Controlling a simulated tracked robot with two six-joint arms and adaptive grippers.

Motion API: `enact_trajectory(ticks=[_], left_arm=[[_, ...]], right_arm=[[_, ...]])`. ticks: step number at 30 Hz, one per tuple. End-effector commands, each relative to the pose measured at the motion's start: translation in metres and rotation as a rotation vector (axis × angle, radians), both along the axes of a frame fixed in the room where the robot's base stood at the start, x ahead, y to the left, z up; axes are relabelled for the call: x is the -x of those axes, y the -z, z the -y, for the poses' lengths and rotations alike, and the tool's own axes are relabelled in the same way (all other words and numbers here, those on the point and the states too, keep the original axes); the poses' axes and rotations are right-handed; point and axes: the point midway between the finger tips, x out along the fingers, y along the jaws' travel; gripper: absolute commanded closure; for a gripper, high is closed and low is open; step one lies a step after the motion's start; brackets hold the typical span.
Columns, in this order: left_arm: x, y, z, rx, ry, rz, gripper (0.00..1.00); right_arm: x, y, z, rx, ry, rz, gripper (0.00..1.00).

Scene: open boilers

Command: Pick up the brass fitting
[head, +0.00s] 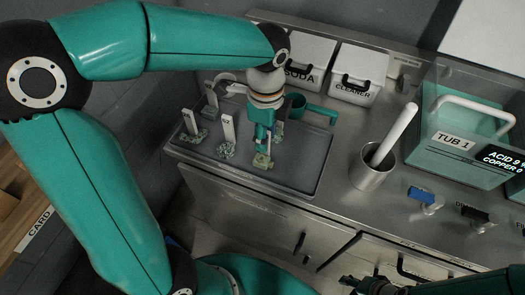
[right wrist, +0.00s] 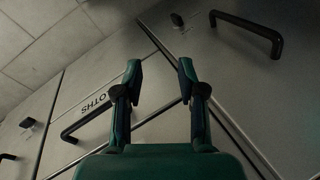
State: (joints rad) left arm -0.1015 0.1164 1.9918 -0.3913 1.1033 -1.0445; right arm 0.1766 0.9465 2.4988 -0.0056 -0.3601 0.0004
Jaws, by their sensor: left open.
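A small greenish-yellow crusted piece, seemingly the brass fitting (head: 262,161), lies on the dark tray (head: 300,176) in the head view. My left gripper (head: 264,150) points down right over it, with its fingertips at or just above the piece. It is open; whether the fingers touch the piece I cannot tell. My right gripper (right wrist: 159,72) is open and empty in the right wrist view, facing the cabinet fronts. It is low at the bottom right of the head view (head: 372,286).
Several crusted pieces with white tags (head: 227,128) stand on the tray left of my left gripper. A teal scoop (head: 315,111), soda bin (head: 304,62) and cleaner bin (head: 354,77) are behind. A metal cup (head: 370,174) and Tub 1 (head: 455,140) stand right.

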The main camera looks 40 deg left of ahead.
Motion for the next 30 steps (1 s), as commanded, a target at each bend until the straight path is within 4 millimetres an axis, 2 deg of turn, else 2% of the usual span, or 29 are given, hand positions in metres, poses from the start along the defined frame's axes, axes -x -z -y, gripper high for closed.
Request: enact_trajectory(ticks=[4,12,20,30], left_arm=[[0.000,0.018,0.000,-0.001,-0.001,-0.002,0.59],[0.000,0.021,0.000,0.000,0.000,0.001,0.59],[-0.001,0.021,0.000,0.000,0.000,0.001,1.00],[-0.001,0.020,0.000,0.000,0.000,0.002,1.00]], right_arm=[[0.000,0.000,0.000,0.000,0.000,0.000,0.60],[0.000,0.000,0.000,0.000,0.000,0.000,0.60],[0.000,0.000,0.000,0.000,0.000,0.000,0.60],[0.000,0.000,0.000,0.000,0.000,0.000,0.60]])
